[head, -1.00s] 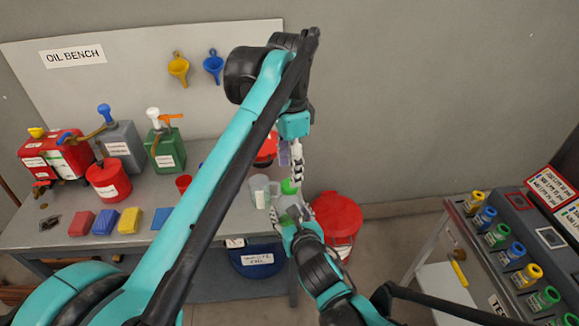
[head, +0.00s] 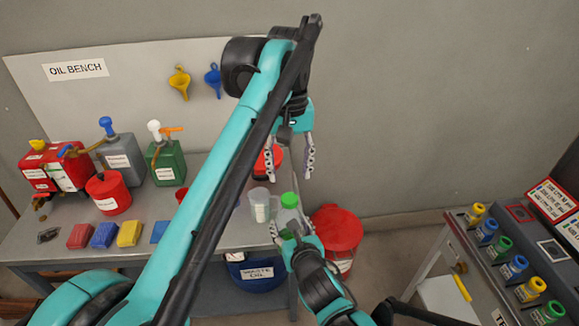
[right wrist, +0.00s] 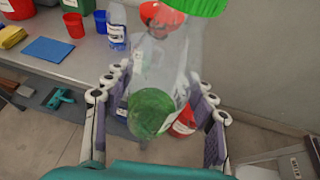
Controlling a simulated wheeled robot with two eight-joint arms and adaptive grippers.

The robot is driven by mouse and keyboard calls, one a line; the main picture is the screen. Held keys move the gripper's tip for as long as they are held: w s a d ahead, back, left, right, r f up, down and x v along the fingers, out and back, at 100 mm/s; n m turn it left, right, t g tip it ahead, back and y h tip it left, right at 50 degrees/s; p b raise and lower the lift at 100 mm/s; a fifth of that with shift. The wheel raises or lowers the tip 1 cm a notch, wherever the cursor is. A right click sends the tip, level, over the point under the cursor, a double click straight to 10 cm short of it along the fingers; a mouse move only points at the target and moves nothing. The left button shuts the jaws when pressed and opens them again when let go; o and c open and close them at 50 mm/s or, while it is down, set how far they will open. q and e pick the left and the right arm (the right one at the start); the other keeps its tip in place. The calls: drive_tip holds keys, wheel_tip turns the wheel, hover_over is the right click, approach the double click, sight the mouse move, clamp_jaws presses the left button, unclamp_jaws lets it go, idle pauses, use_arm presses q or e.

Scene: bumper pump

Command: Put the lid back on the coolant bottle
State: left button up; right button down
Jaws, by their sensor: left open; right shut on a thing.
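The coolant bottle (head: 289,217) is clear and stands between the fingers of my right gripper (head: 290,229), which is shut on it. In the right wrist view the clear bottle (right wrist: 160,60) leans between the fingers, with green at its lower end. The green lid (head: 290,200) sits at the bottle's top; it also shows at the top edge of the right wrist view (right wrist: 197,5). I cannot tell whether it is fully seated. My left gripper (head: 291,172) is open and empty just above the lid, fingers pointing down.
A red bin (head: 337,232) is on the floor to the right, and a blue waste oil tub (head: 257,275) is below the bench. The oil bench (head: 60,245) carries cans and sponges at left.

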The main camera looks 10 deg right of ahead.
sight(289, 198)
use_arm(q)
drive_tip(key=shift+f, duration=0.1)
drive_tip(key=shift+f, duration=3.9)
clamp_jaws()
drive_tip(key=shift+o, duration=0.7)
unclamp_jaws()
drive_tip(key=shift+r, duration=0.1)
